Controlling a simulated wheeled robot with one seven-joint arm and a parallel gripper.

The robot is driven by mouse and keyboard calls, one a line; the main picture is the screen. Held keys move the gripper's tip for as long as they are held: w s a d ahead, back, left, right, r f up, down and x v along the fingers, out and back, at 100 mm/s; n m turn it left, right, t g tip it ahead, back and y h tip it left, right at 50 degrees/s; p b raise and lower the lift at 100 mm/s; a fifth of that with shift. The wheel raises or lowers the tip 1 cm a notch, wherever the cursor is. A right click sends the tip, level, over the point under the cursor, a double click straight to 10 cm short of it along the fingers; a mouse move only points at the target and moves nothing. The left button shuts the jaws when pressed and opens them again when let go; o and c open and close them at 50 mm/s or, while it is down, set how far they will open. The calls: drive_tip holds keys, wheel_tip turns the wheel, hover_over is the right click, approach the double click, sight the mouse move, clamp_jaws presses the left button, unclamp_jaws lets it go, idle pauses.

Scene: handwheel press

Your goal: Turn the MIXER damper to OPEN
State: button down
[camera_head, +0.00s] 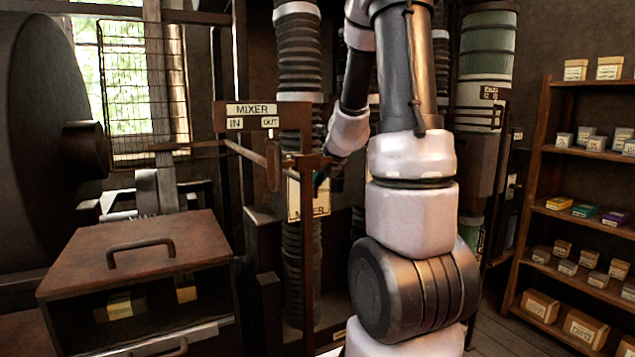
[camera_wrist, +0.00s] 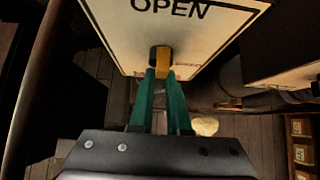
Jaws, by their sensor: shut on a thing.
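The MIXER damper plate (camera_head: 294,200) is a pale board in a dark frame at the centre of the head view, partly hidden by a post and my arm. In the wrist view the pale plate (camera_wrist: 120,32) fills the top and bears the word OPEN. A small yellow handle (camera_wrist: 163,55) with a dark base sticks out at its lower edge. My gripper (camera_wrist: 162,76) has green fingers shut on this yellow handle. In the head view my gripper (camera_head: 321,181) is small and mostly hidden beside the plate.
A MIXER sign (camera_head: 252,109) with IN and OUT labels and a horizontal lever (camera_head: 245,152) stand left of my arm. A handled box (camera_head: 140,255) is in front at left. Shelves (camera_head: 575,200) with small boxes stand right.

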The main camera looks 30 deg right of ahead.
drive_tip(key=c, duration=0.9)
unclamp_jaws()
drive_tip(key=v, duration=1)
drive_tip(key=shift+s+r, duration=0.25)
drive_tip(key=shift+s, duration=0.05)
